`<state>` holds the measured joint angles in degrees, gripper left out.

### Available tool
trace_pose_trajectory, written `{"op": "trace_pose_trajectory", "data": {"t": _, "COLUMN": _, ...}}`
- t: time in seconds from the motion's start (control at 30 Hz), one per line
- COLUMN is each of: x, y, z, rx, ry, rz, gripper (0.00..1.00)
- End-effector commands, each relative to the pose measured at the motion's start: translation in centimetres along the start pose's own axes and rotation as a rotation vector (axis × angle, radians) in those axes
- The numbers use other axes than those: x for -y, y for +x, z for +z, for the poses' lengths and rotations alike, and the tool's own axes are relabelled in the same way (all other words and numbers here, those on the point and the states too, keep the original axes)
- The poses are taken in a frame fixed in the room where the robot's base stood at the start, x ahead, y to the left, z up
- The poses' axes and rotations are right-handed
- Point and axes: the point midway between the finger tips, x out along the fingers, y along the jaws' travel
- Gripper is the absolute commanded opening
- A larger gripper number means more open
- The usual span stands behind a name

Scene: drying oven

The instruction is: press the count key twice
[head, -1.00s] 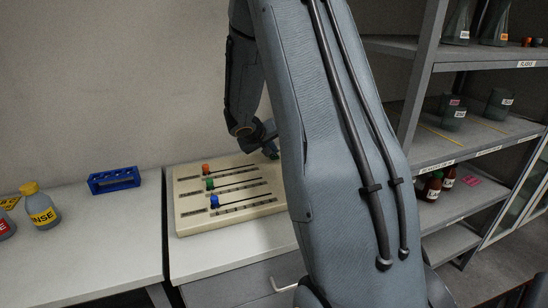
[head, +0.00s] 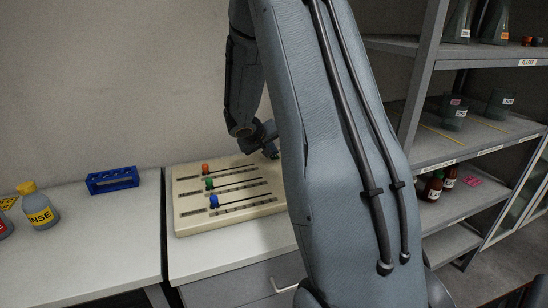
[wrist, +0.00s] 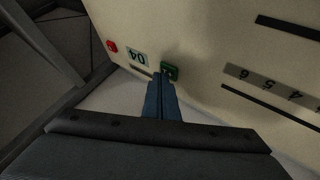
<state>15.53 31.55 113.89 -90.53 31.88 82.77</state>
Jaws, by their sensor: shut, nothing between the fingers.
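The cream control panel (head: 230,218) lies on the bench in the head view, with orange, green and blue slider knobs. In the wrist view the panel (wrist: 205,45) shows a green key (wrist: 170,70), a small display (wrist: 137,57) with two digits that I cannot read surely, and a red button (wrist: 112,46). My gripper (wrist: 163,80) is shut and empty, its fingertips at the near edge of the green key and overlapping it in the picture. I cannot tell whether they touch it. In the head view my gripper (head: 271,152) is at the panel's far right corner, partly hidden by my arm.
A blue rack (head: 112,180) and a yellow-capped bottle (head: 40,207) stand on the bench to the left. A grey shelf unit (head: 480,155) with flasks and bottles stands at the right. The wall is close behind the panel.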

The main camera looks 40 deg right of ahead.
Motion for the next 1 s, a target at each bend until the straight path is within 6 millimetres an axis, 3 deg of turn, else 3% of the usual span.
{"op": "trace_pose_trajectory", "data": {"t": 0.7, "x": 0.12, "y": 0.16, "z": 0.17, "rx": 0.001, "ry": 0.000, "rz": 0.000, "gripper": 0.00}}
{"op": "trace_pose_trajectory", "data": {"t": 1.0, "x": -0.52, "y": -0.72, "z": -0.50, "rx": 0.000, "ry": 0.001, "rz": 0.000, "gripper": 0.00}}
